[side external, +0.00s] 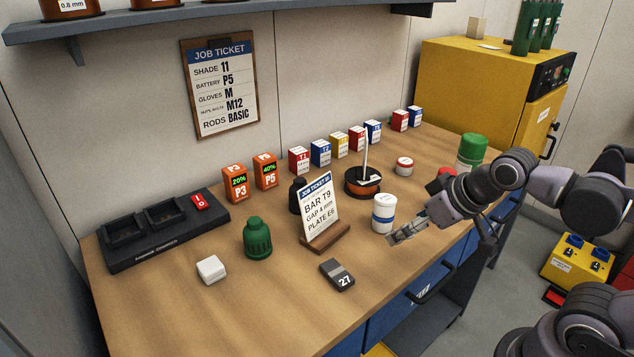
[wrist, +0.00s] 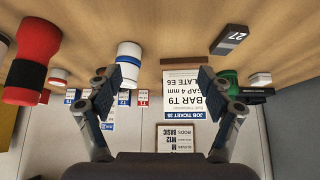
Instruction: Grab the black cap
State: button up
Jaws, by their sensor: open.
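The black cap (side external: 296,194) looks like a dark, domed, upright piece on the bench, partly hidden behind the tilted job card; I cannot make it out in the wrist view. A green piece of similar shape, the green cap (side external: 257,240), stands in front and to the left of the card. My gripper (side external: 408,231) is open and empty, above the bench's front edge, just right of the white bottle with a blue band (side external: 383,213). It is well to the right of the black cap. Its spread fingers also show in the wrist view (wrist: 167,74).
The job card (side external: 320,207) on its wooden stand (side external: 325,238) stands beside the black cap. A rod-holding spool (side external: 363,184) is right of it. The charger (side external: 160,231), white block (side external: 211,270) and grey 27 block (side external: 337,275) sit farther left and forward. Bare wood lies at the front.

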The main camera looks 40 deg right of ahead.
notch_tip(320, 180, up, 9)
jog(key=w+a+r+m+g+h, duration=0.15)
jog(key=w+r+m, duration=0.3)
jog(key=w, duration=0.65)
jog(key=m+g+h, duration=0.2)
jog(key=m+g, duration=0.1)
jog(key=m, duration=0.4)
send_over(299, 186)
jog(key=a, duration=0.3)
notch_tip(299, 186, down, 6)
jog(key=shift+n, duration=0.25)
jog(key=shift+s+f+x, duration=0.1)
jog(key=shift+s+x, duration=0.25)
jog(key=shift+x, duration=2)
jog(key=shift+s+f+x, duration=0.1)
jog(key=shift+s+x, duration=0.25)
jog(key=shift+x, duration=2)
jog(key=shift+s+f+x, duration=0.1)
jog(key=shift+s+x, duration=0.3)
jog(key=shift+x, duration=2)
jog(key=shift+r, duration=0.1)
jog(key=c, duration=1.3)
